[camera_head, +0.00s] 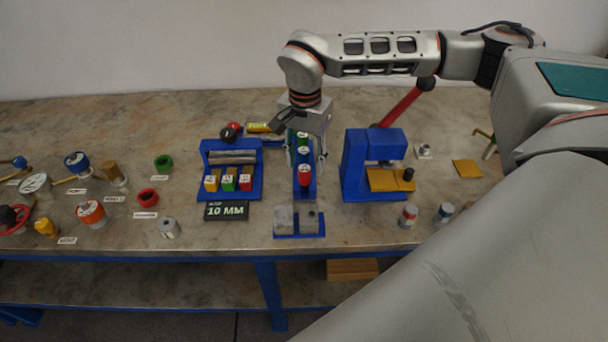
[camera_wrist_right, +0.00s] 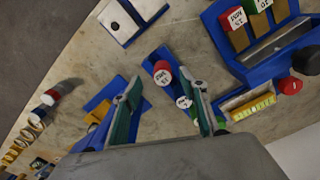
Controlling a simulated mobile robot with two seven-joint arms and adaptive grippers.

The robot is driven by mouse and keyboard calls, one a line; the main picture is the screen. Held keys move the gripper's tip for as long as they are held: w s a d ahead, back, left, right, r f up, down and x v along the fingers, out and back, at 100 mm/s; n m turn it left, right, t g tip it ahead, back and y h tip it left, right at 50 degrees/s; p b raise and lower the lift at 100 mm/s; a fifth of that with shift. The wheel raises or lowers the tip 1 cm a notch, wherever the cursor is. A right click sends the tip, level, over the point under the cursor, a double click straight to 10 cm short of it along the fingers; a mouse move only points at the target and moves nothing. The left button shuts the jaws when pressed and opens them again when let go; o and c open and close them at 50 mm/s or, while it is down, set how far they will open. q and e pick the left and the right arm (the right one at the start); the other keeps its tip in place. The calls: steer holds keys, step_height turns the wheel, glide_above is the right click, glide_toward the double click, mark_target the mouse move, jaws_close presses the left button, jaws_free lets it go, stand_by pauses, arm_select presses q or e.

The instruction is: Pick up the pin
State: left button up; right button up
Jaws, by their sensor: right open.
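My right gripper (camera_head: 306,157) is open and points down over a narrow blue holder (camera_head: 310,188). Several short capped pins stand in a row there: a red-capped pin (camera_head: 305,176) at the near end, with white and green ones (camera_head: 302,138) behind, partly hidden by the gripper. In the right wrist view the open fingers (camera_wrist_right: 162,78) straddle the holder. The red pin (camera_wrist_right: 162,70) lies between the fingertips, and a white-topped pin (camera_wrist_right: 183,102) is closer to the palm. I see no grip on any pin. Which one is "the pin" I cannot tell. My left gripper is out of view.
A blue rack (camera_head: 255,190) with yellow, green and red blocks stands left of the gripper, with a "10 MM" sign (camera_head: 226,211) before it. A blue press-like fixture (camera_head: 357,165) stands close on the right.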

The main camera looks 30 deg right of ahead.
mark_target(304, 168)
steer(key=f, duration=0.4)
steer(key=shift+w, duration=0.25)
steer(key=shift+c, duration=0.4)
jaws_close()
